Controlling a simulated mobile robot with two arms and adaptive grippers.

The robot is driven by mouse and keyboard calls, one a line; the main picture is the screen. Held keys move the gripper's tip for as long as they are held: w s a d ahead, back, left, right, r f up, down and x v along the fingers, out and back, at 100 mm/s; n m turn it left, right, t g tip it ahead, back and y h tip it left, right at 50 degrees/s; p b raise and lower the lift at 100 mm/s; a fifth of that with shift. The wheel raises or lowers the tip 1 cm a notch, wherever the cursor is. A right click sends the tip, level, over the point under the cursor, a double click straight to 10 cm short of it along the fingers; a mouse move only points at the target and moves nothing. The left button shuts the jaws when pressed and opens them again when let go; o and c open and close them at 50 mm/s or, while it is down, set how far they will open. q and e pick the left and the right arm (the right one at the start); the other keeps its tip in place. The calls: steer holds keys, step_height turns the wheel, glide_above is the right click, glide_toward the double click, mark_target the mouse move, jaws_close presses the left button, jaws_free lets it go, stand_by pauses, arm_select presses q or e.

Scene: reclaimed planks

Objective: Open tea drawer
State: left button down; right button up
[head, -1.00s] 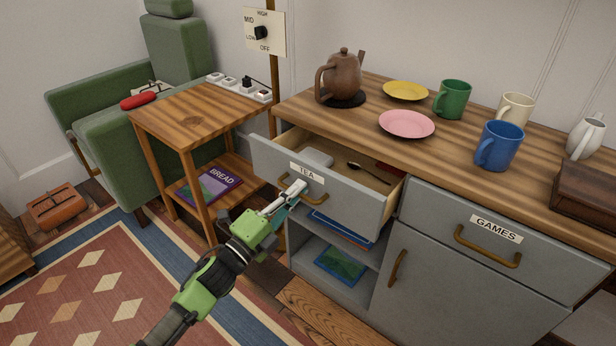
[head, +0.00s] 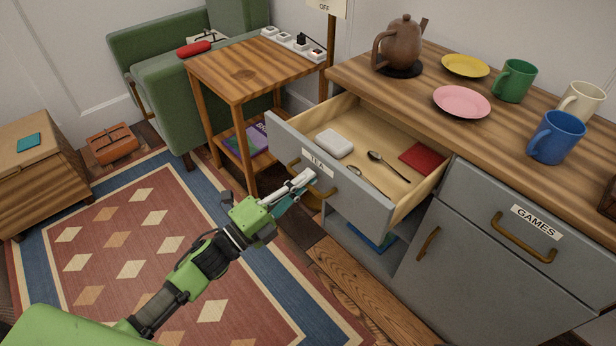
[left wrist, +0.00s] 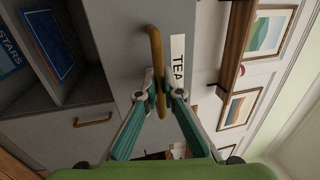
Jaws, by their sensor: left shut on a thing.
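The grey tea drawer (head: 345,184) in the head view is pulled well out of the cabinet, with its TEA label on the front. Inside lie a white box (head: 334,144), spoons (head: 388,166) and a red packet (head: 421,159). My left gripper (head: 308,178) is at the drawer front, shut on its brass handle. In the left wrist view, the fingers (left wrist: 160,92) close around the handle (left wrist: 156,50) beside the TEA label (left wrist: 178,62). My right gripper is not in view.
A brown teapot (head: 398,46), plates and mugs stand on the wooden countertop (head: 430,85). The GAMES drawer (head: 507,228) is shut. A wooden side table (head: 246,72) stands close left of the open drawer. The patterned rug (head: 130,250) is clear floor.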

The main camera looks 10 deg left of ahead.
arm_select(q)
steer(key=c, duration=2.2)
jaws_free()
steer(key=v, duration=1.2)
